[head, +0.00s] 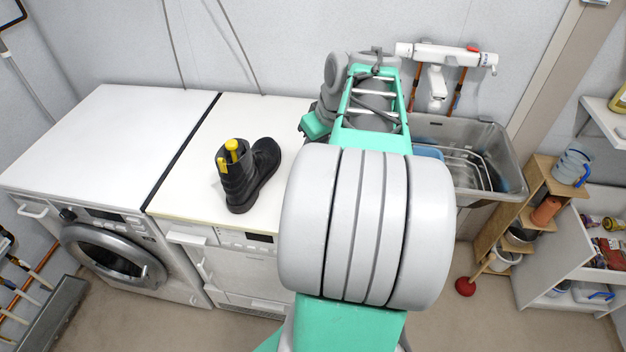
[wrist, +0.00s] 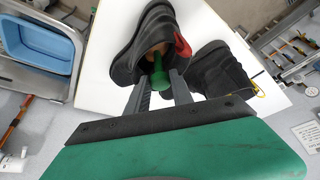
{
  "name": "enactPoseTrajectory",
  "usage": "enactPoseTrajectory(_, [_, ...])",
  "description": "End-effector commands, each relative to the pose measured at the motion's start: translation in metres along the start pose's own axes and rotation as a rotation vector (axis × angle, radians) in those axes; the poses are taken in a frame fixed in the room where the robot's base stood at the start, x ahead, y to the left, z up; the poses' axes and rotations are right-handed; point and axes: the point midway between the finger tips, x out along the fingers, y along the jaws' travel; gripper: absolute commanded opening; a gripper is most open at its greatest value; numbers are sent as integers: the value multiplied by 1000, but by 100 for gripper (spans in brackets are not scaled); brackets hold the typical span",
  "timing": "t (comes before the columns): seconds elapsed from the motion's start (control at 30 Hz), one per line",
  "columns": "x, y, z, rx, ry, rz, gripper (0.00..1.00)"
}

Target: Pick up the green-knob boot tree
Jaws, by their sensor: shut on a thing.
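The green-knob boot tree (wrist: 158,76) shows in the wrist view as a green knob and stem, with a tan part inside the opening of a black boot (wrist: 152,28) with a red tab. My gripper (wrist: 157,84) has a finger on each side of the knob and is shut on it. How far the tree sits in the boot cannot be told. In the head view my arm hides this boot and the gripper's fingers. A second black boot (head: 240,182), with yellow parts at its top, stands on the white machine top; it also shows in the wrist view (wrist: 222,76).
The white machine top (head: 185,185) is clear left of the second boot. A metal basin (head: 490,150) with a blue tub (wrist: 38,48) lies to the right in the head view. A wall tap (head: 437,85) overhangs the basin. A wooden shelf (head: 540,185) stands further right.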

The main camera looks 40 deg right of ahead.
Motion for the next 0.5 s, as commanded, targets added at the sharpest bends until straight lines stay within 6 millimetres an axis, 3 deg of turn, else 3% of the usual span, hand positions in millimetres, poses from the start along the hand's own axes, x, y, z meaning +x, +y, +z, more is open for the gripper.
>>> enactPoseTrajectory(0.5, [-7, 1, -3, -1, 2, 2, 0])
